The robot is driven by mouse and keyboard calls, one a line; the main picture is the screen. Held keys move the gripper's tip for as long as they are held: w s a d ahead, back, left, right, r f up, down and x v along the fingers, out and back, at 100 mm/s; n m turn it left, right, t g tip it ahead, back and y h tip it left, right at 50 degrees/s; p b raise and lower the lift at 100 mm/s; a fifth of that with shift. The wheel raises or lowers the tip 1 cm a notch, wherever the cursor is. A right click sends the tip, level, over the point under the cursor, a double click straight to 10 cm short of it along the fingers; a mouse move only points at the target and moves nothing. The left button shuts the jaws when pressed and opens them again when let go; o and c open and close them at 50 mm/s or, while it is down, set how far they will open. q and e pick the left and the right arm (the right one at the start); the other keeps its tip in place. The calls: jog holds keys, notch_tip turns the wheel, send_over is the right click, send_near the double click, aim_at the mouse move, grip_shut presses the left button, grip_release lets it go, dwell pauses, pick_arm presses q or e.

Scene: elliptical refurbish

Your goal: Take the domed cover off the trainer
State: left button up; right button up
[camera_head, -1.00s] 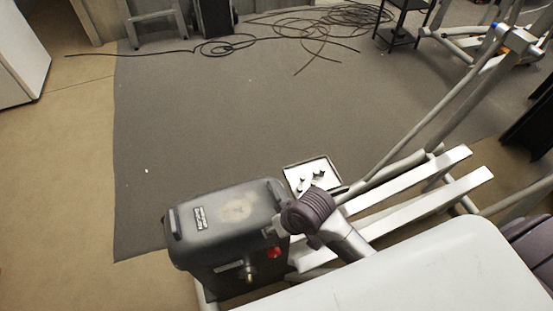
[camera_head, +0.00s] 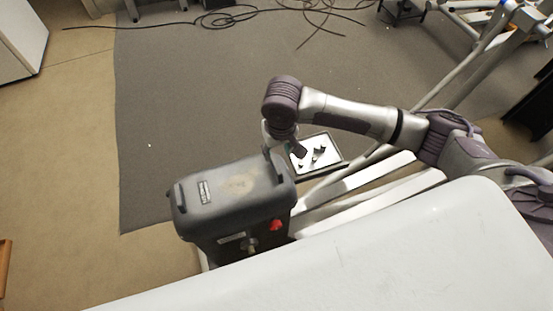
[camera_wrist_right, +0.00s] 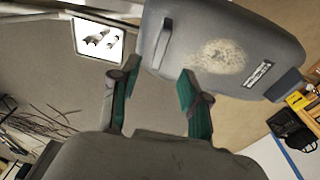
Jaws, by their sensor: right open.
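The domed cover (camera_head: 235,187) is dark grey with a pale worn patch, a label and a handle at each end. It sits on the front housing of the trainer (camera_head: 235,245), which has a red knob. My right gripper (camera_head: 281,150) is at the cover's far right corner, by the right-end handle (camera_head: 274,165). In the right wrist view the gripper (camera_wrist_right: 156,78) is open, its green-padded fingers apart. The cover (camera_wrist_right: 225,50) and its handle (camera_wrist_right: 163,43) lie just beyond the fingertips, with nothing held. Contact cannot be told. My left gripper is out of view.
A tray (camera_head: 336,163) with small dark parts lies on the floor mat right behind the cover. The trainer's pale rails (camera_head: 375,185) run to the right under my arm. Black cables (camera_head: 235,20) lie at the back. The dark mat left of the arm is mostly clear.

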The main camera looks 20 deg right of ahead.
aim_at(276, 164)
jog(key=f, duration=0.6)
jog(key=w+f, duration=0.1)
jog(key=f, duration=0.3)
jog(key=shift+w+p, duration=0.1)
jog(key=shift+p, duration=0.25)
grip_shut()
